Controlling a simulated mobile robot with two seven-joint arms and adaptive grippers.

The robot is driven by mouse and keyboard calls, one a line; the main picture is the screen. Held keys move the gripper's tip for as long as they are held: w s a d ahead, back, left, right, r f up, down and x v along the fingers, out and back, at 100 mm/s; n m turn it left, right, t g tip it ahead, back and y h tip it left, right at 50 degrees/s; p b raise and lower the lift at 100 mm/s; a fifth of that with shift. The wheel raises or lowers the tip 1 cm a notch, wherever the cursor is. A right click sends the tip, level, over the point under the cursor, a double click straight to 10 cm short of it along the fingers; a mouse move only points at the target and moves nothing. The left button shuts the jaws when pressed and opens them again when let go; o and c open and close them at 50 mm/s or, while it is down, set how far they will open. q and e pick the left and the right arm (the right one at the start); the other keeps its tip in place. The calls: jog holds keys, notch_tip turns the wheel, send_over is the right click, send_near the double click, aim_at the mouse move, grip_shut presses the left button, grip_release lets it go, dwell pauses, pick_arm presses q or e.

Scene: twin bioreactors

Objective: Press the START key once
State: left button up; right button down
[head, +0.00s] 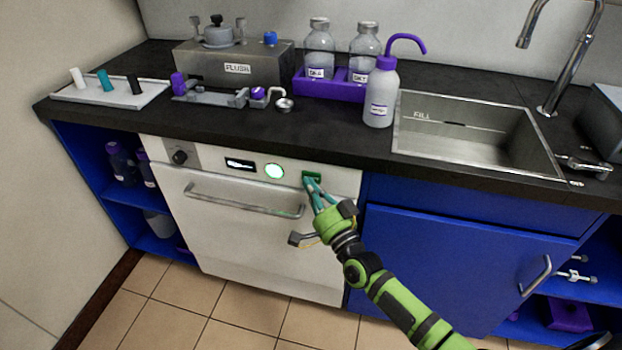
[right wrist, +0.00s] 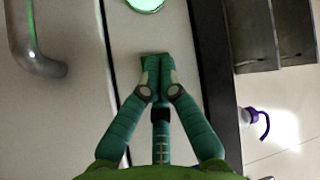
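The green key (head: 311,175), apparently the START key, sits on the white front panel of the appliance (head: 240,235), right of a lit round green lamp (head: 274,171). No lettering on the key is readable. My right gripper (head: 312,184) is at the key, with its fingertips together and nothing visible held between them. In the right wrist view, the fingertips (right wrist: 158,64) overlap the green key (right wrist: 146,62) and hide most of it. They look to be touching or very close; I cannot tell whether the key is pushed in. My left gripper is not in view.
A small dark display (head: 240,164) and a black knob (head: 180,157) share the panel, above a bar handle (head: 244,205). The dark countertop (head: 290,133) overhangs just above. A purple-capped bottle (head: 381,95) and a sink (head: 475,133) are on top.

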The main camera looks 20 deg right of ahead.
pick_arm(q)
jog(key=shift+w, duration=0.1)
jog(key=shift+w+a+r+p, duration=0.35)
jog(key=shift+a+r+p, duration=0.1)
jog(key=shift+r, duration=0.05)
pick_arm(e)
jog(key=shift+s+a, duration=0.5)
jog(key=shift+s, duration=0.15)
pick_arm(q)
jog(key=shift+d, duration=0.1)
pick_arm(e)
jog(key=shift+f, duration=0.1)
pick_arm(q)
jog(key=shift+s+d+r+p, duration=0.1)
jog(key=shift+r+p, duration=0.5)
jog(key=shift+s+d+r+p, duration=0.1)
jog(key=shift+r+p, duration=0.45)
jog(key=shift+p, duration=0.05)
pick_arm(e)
jog(key=s+a, duration=0.2)
jog(key=s, duration=0.2)
jog(key=shift+s+a, duration=0.1)
jog(key=shift+a, duration=0.3)
